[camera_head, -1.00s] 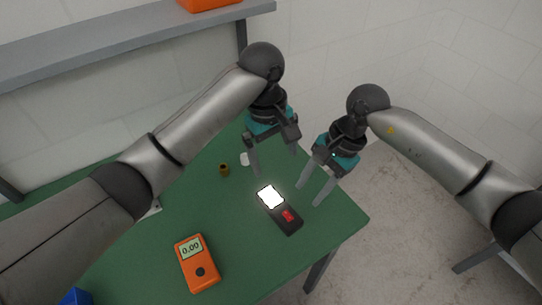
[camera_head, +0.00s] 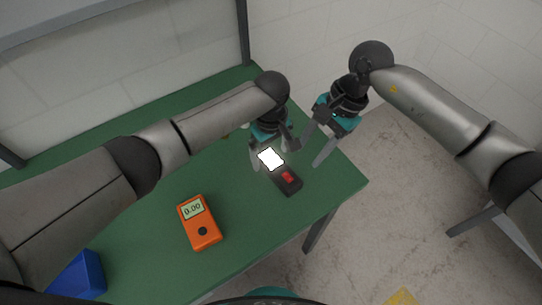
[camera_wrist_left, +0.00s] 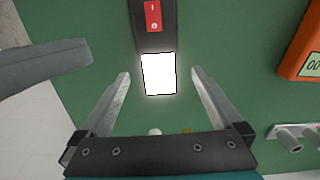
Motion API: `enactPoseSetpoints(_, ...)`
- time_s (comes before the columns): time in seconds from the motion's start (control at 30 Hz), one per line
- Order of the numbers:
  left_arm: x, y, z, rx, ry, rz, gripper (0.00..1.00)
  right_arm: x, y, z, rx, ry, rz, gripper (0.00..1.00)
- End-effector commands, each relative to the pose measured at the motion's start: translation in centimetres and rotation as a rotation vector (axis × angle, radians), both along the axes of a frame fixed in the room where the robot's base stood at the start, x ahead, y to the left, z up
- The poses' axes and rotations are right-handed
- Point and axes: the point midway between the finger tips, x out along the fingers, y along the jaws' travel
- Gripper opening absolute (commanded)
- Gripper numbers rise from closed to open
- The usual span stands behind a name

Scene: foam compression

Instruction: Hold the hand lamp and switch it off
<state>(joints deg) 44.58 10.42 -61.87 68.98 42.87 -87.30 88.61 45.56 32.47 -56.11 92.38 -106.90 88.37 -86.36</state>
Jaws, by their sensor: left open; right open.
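The hand lamp (camera_head: 287,185) lies on the green table, dark-bodied with a brightly lit white panel and a red rocker switch (camera_head: 288,177). In the left wrist view the lamp's lit panel (camera_wrist_left: 158,74) lies between the finger lines, and the switch (camera_wrist_left: 153,16) shows I and O marks. My left gripper (camera_head: 272,154) is open at the lit end, one finger on each side with gaps. I cannot tell its height above the table. My right gripper (camera_head: 309,157) is open and empty, just right of the lamp. One of its fingers seems to enter the left wrist view from the left.
An orange meter reading 0.00 (camera_head: 199,222) lies on the green table (camera_head: 150,230), left of and nearer than the lamp. A blue bin (camera_head: 80,277) stands at the near left. A grey shelf (camera_head: 60,22) is behind. The table's right edge is close to the lamp.

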Motion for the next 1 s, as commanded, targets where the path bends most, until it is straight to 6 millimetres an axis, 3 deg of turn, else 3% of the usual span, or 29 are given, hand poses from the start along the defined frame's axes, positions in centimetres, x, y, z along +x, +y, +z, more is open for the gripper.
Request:
enactPoseSetpoints(0.2,0.0,0.0,-1.9,-0.001,0.001,-0.001,1.00,0.0,0.0,0.0,0.000,0.000,0.000,0.50)
enactPoseSetpoints(0.57,0.0,0.0,-2.3,-0.001,-0.001,-0.001,1.00,0.0,0.0,0.0,0.000,0.000,0.000,0.50)
enactPoseSetpoints(1.0,0.0,0.0,-2.3,-0.001,-0.001,-0.001,0.52,0.0,0.0,0.0,0.000,0.000,0.000,0.50)
